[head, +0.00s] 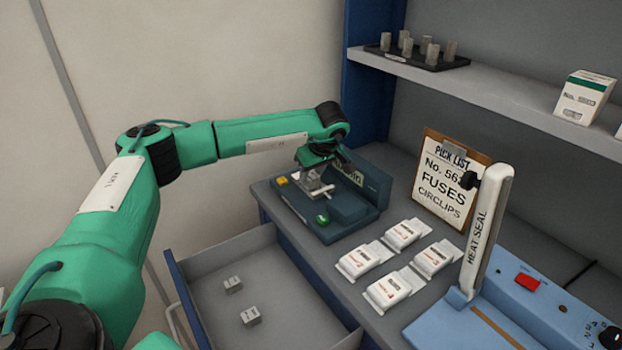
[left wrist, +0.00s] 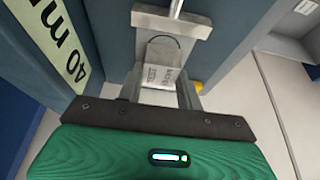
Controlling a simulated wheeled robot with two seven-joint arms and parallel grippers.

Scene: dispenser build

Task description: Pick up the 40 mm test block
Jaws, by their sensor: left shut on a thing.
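My left gripper (head: 316,192) is down at the dark teal device (head: 352,204) on the counter's back left corner. In the left wrist view the gripper (left wrist: 168,82) is shut on a pale grey block with small print on its face, the test block (left wrist: 160,72). A yellow-green label reading "40 m" (left wrist: 62,45) is on the device beside it. The fingers hide most of the block in the head view, and I cannot tell whether it is clear of the device. My right gripper is not in view.
An open drawer (head: 205,262) below holds two small labelled blocks (head: 241,300). Several white packets (head: 388,290) lie on the counter. A pick-list clipboard (head: 450,180) and a blue heat sealer (head: 470,318) with its arm raised stand to the right. A shelf (head: 490,98) overhangs the back.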

